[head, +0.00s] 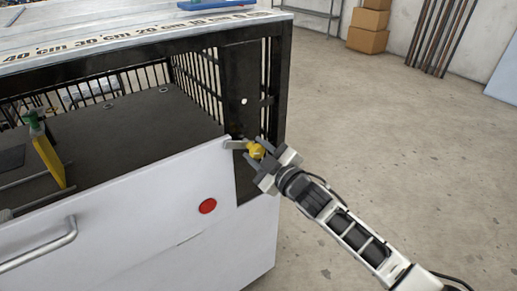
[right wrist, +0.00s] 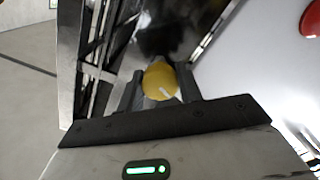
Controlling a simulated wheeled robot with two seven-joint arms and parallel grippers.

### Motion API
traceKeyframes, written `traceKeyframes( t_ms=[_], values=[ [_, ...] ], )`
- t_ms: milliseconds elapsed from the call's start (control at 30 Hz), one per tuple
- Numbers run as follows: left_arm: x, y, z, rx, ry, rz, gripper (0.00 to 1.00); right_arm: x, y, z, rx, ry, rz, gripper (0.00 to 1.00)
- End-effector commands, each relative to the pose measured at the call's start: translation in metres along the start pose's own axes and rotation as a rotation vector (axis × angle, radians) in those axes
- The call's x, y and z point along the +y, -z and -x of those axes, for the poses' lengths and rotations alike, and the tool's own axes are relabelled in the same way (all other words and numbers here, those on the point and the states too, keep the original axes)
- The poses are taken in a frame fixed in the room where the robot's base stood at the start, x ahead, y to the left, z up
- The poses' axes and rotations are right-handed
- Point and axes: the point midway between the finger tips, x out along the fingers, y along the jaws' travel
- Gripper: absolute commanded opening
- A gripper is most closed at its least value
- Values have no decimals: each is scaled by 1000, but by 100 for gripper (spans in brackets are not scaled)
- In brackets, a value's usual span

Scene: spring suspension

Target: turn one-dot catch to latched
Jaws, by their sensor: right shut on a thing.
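The catch is a yellow knob (head: 256,150) with a grey metal tongue (head: 236,144) at the corner post of the bench frame. In the head view the tongue points left, over the top right corner of the white panel. A single white dot (head: 244,101) shows on the dark post above the knob. My right gripper (head: 262,158) is shut on the yellow knob. In the right wrist view the knob (right wrist: 160,80) sits between the two fingers, with a pale mark on its face. My left gripper is not in view.
The white panel (head: 150,190) carries a red disc (head: 208,206) and a bar handle (head: 40,246). Behind it is a dark shelf (head: 150,118) with a yellow plate (head: 48,160). Cardboard boxes (head: 368,28) stand at the back. The floor to the right is clear.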

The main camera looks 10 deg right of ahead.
Motion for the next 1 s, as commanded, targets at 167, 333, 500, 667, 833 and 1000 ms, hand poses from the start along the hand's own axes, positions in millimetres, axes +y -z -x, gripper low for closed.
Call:
traceKeyframes(
  t_ms=[167,333,500,667,833,1000],
  values=[
    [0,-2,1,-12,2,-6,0,0,1,0,1,0,153,0],
    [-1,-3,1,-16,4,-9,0,0,1,0,1,0,270,0],
    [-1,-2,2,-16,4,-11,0,0,0,0,1,0,353,0],
    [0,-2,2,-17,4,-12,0,0,0,0,1,0,400,0],
    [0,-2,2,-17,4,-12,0,0,0,0,1,0,420,0],
    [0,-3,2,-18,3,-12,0,0,0,0,1,0,425,0]
  ],
)
